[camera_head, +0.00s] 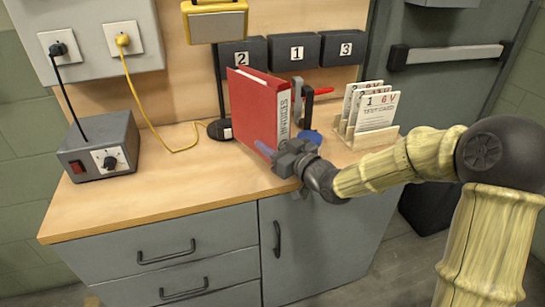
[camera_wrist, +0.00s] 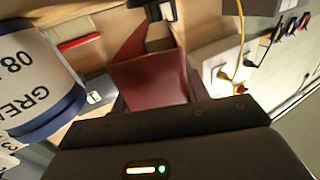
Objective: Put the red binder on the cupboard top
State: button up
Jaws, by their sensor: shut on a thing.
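The red binder (camera_head: 258,108) is upright, its white spine label facing my gripper. In the wrist view its red cover (camera_wrist: 150,82) fills the middle, directly beyond the jaws. My gripper (camera_head: 278,152) is shut on the lower spine side of the binder; the fingertips are mostly hidden. The binder is over the wooden top (camera_head: 110,205) of the grey cupboard; I cannot tell whether its lower edge touches the wood.
A card rack (camera_head: 372,112) is at right. Numbered bins (camera_head: 297,52) line the back. A white-and-blue labelled container (camera_wrist: 35,85) is close at left in the wrist view. The front-left wood is clear.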

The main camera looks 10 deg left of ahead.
notch_tip(320, 180, down, 4)
jog(key=shift+a+r+b, duration=0.1)
jog(key=shift+r+b, duration=0.05)
jog(key=shift+b, duration=0.45)
jog(key=shift+w, duration=0.15)
jog(key=o, duration=1.3)
jog(key=p+v, duration=0.1)
jog(key=v, duration=1.1)
